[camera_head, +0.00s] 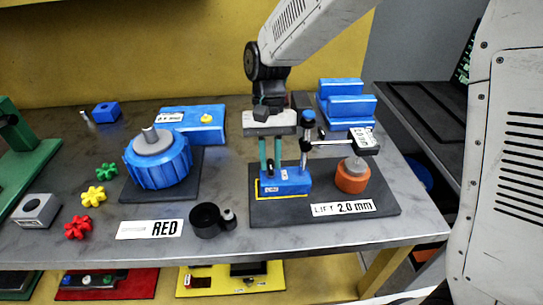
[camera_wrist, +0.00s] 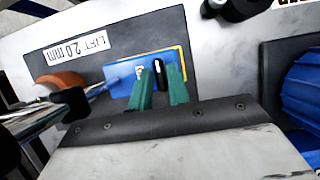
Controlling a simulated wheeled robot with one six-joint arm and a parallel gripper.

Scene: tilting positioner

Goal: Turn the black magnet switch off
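The blue magnet base (camera_head: 287,183) sits on a dark plate (camera_head: 350,205), inside a yellow corner outline, with a post and dial indicator rising from it. In the wrist view the blue base (camera_wrist: 122,86) shows a black oblong switch (camera_wrist: 158,69) on its face. My gripper (camera_head: 270,172) points down at the base, with its two green fingers apart. In the wrist view the fingers (camera_wrist: 160,75) stand on either side of the black switch, with nothing clearly gripped. I cannot tell whether either finger touches the switch; it is hidden in the head view.
The indicator arm and dial (camera_head: 365,141) reach over an orange cylinder (camera_head: 352,176) to the right. A "LIFT 2.0 mm" label (camera_head: 342,208) lies in front. A black cup (camera_head: 207,221) and a blue ribbed positioner (camera_head: 157,165) stand left. Blue blocks (camera_head: 345,104) are behind.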

